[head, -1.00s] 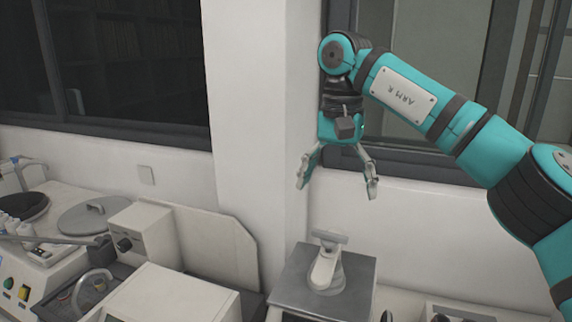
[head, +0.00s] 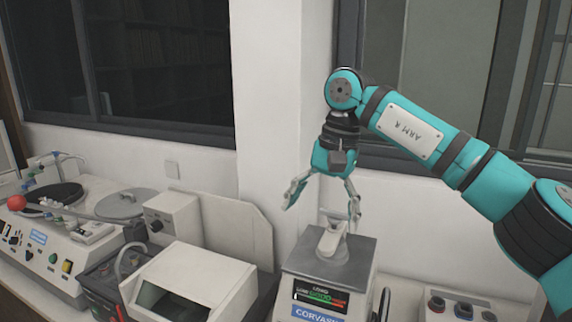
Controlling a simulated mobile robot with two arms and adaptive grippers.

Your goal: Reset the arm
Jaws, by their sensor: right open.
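My right gripper (head: 322,194) hangs from the teal arm marked ARM R, fingers pointing down, spread open and empty. It is above the grey mounting press (head: 362,252), whose small light-grey handle or lever (head: 329,240) stands on its top plate. In this view one fingertip overlaps the upper end of the handle; I cannot tell whether they touch. The press front has a display with a coloured scale and a blue CORVASI-like label, partly cut off. My left gripper is not in view.
A cream box machine with an open front (head: 195,275) stands left of the press. A grinder-polisher with a dark disc (head: 52,197) and buttons is at the far left. A control box with knobs (head: 460,306) sits at lower right. Wall and windows stand behind.

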